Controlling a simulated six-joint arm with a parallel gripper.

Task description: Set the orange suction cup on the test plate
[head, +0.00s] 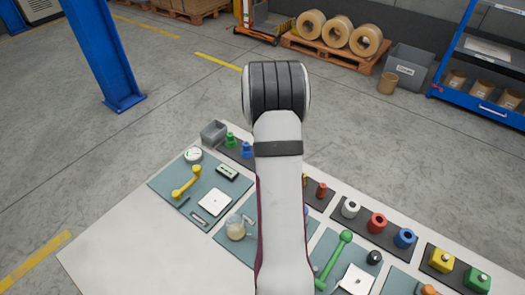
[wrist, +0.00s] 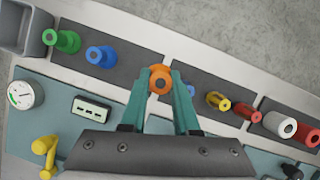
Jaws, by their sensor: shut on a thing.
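My gripper (wrist: 161,84) is shut on the orange suction cup (wrist: 160,69), with one teal finger on each side of it. The cup is over the right end of a dark strip (wrist: 130,71); I cannot tell whether it touches the strip. A green suction cup (wrist: 62,41) and a blue one (wrist: 102,56) stand on the same strip to its left. In the head view my arm hides the gripper and the orange cup. A white square plate (head: 215,203) lies on the left grey-green mat; it may be the test plate.
The left mat also holds a round gauge (wrist: 24,94), a display box (wrist: 92,108) and a yellow handle (head: 186,181). A grey bin (head: 213,132) stands at the table's far left corner. Several coloured parts, including a red one (head: 377,223), stand on dark strips to the right.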

